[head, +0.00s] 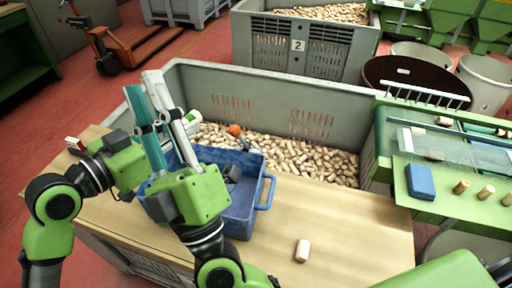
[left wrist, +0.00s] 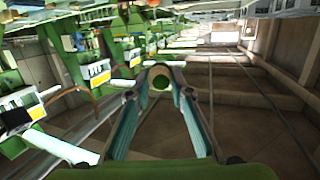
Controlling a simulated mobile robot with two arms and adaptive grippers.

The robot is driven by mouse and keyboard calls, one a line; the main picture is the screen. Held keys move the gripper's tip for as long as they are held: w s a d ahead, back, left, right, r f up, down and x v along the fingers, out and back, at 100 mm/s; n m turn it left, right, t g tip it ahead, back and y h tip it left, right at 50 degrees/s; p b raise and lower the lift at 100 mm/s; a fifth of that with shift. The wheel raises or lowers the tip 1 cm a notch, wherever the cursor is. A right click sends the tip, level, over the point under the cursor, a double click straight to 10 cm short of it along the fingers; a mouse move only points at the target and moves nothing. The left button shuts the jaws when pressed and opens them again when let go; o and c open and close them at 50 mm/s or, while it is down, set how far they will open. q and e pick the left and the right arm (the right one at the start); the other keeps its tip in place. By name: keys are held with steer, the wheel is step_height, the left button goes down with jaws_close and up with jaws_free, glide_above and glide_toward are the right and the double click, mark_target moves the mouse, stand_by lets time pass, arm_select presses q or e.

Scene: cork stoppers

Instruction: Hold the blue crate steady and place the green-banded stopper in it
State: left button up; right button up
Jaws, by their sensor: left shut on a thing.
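A plain stopper (head: 302,250) stands on the table (head: 350,225) right of the crate. A large grey bin (head: 350,107) full of corks is behind the table. A green machine (head: 440,205) with a blue block (head: 420,182) and several stoppers is at the right.

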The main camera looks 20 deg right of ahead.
mark_target(218, 148)
steer(key=w+d+f+m+g+y, duration=0.4)
steer(key=w+d+f+g+y, duration=0.3)
steer(key=w+d+f+g, duration=1)
step_height(218, 148, down, 14)
steer(key=s+d+n+g+h, duration=0.1)
steer(key=d, duration=0.1)
steer(key=x, duration=1.1)
steer(key=shift+a+f, duration=0.25)
steer(key=shift+f, duration=0.05)
